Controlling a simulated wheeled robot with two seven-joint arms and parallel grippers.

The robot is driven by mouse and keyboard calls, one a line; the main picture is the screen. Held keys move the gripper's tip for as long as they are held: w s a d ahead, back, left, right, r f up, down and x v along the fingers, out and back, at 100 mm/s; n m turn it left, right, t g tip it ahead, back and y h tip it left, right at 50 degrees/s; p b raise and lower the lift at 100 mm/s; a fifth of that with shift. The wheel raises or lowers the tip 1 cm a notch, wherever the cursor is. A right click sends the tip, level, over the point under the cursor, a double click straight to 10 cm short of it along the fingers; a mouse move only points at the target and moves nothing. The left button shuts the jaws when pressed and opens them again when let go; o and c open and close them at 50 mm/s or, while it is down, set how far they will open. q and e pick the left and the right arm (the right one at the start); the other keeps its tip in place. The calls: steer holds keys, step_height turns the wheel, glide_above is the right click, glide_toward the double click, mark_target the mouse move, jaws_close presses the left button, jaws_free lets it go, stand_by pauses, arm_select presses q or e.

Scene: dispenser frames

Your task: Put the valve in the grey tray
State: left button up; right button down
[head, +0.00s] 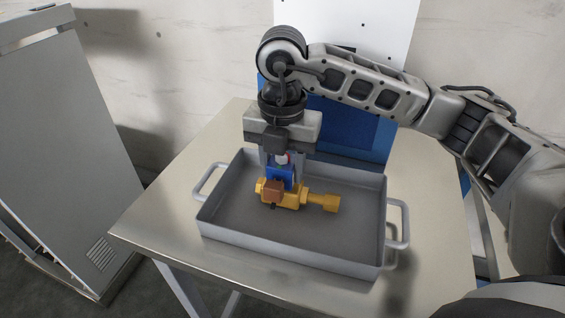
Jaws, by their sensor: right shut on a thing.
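The valve (290,198) has a yellow-gold body with a blue block and a brownish block on it. It is inside the outline of the grey tray (325,252), left of the tray's middle. I cannot tell whether it touches the tray floor. My right gripper (282,172) points down from above and is shut on the upper part of the valve. The fingertips are partly hidden behind the blue block. The grey tray is a rectangular pan with a handle at each end, standing on the metal table. My left gripper is not in view.
The metal table (148,222) has free room left of the tray and along its front edge. A blue and white panel (383,35) stands behind the table. A grey cabinet (75,150) stands at the left, apart from the table.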

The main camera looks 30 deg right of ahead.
steer(key=shift+f, duration=0.15)
steer(key=c, duration=0.8)
jaws_free()
step_height(320, 180, up, 12)
steer(key=shift+r+p, duration=0.2)
steer(key=shift+p, duration=0.45)
